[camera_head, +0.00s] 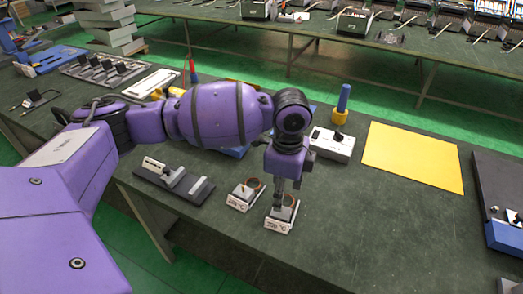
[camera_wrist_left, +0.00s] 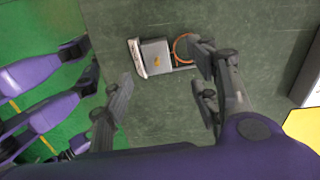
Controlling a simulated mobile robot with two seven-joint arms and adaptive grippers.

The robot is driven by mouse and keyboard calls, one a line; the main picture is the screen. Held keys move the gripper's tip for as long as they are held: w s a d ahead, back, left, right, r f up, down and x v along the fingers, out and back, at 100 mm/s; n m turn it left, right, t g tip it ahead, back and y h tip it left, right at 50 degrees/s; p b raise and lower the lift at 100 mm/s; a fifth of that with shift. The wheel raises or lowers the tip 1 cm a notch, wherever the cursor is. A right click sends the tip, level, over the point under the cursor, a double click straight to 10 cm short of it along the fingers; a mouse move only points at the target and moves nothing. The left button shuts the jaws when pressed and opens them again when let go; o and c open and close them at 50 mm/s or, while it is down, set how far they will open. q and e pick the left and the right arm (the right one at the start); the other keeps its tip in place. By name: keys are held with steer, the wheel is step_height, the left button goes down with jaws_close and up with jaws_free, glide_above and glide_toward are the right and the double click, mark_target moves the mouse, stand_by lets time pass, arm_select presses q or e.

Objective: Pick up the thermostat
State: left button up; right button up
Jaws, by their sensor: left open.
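Two small grey units with white "°C" labels and copper-coloured wire loops lie near the table's front edge. I take them to be thermostats; which one the task means I cannot tell. The right-hand thermostat (camera_head: 278,226) is directly below my left gripper (camera_head: 287,192), which points down and partly covers it. The other thermostat (camera_head: 239,203) lies just left of it. In the left wrist view, one thermostat (camera_wrist_left: 154,56) shows ahead of my open, empty left gripper (camera_wrist_left: 163,74), roughly between the fingers in the picture. My right gripper is out of view.
A dark base with a lever (camera_head: 174,180) lies left of the units. Behind are a white switch box (camera_head: 332,146) and a blue-yellow tool (camera_head: 342,104). A yellow sheet (camera_head: 413,156) lies to the right. The tabletop (camera_head: 345,225) right of the units is bare.

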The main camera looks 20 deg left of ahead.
mark_target(286, 207)
arm_select(q)
steer(key=shift+s+d+f, duration=0.15)
steer(key=shift+s+f, duration=0.2)
steer(key=shift+f, duration=0.2)
steer(key=shift+s+d+f, duration=0.15)
steer(key=shift+s+f, duration=0.15)
steer(key=shift+f, duration=0.25)
steer(key=f, duration=0.4)
steer(key=shift+w+f, duration=0.3)
steer(key=shift+w, duration=0.05)
steer(key=shift+f, duration=0.15)
steer(key=c, duration=1.1)
steer(key=shift+c, duration=1)
steer(key=shift+w, duration=0.1)
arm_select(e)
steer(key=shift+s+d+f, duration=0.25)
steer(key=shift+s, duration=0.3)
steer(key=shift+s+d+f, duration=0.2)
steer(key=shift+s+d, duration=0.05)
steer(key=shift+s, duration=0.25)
